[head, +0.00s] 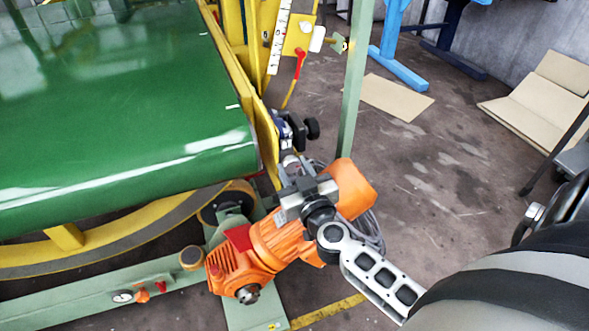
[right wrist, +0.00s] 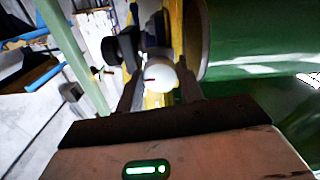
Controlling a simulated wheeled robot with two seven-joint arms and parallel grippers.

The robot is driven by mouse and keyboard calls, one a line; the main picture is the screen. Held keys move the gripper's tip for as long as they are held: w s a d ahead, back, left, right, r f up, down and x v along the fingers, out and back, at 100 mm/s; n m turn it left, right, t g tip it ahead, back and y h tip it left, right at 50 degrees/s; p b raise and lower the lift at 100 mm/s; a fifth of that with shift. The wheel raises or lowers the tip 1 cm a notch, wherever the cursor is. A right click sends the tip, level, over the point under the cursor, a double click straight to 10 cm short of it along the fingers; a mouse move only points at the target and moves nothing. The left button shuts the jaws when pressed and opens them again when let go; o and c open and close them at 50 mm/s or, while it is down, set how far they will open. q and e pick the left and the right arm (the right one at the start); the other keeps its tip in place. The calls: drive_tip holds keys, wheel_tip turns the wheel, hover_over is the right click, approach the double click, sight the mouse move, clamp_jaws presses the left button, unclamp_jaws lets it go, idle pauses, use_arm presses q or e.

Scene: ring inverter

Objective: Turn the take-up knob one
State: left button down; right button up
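A pale round knob (right wrist: 160,75) with a short red mark shows in the right wrist view, between the two fingers of my right gripper (right wrist: 160,88). Little or no gap shows between fingers and knob, and I cannot tell whether they press on it. In the head view my right gripper (head: 291,170) is at the front right corner of the green-belted machine (head: 120,110), by its yellow side frame. The knob is mostly hidden there by the gripper and wrist. My left gripper is not in view.
A black knob (head: 312,128) on a dark bracket sits just beyond my right gripper. An orange motor (head: 270,245) is close below the wrist. A green post (head: 354,80) stands behind. Open floor (head: 440,190) lies to the right, with flat cardboard (head: 396,97).

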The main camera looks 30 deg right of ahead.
drive_tip(key=shift+m, duration=0.3)
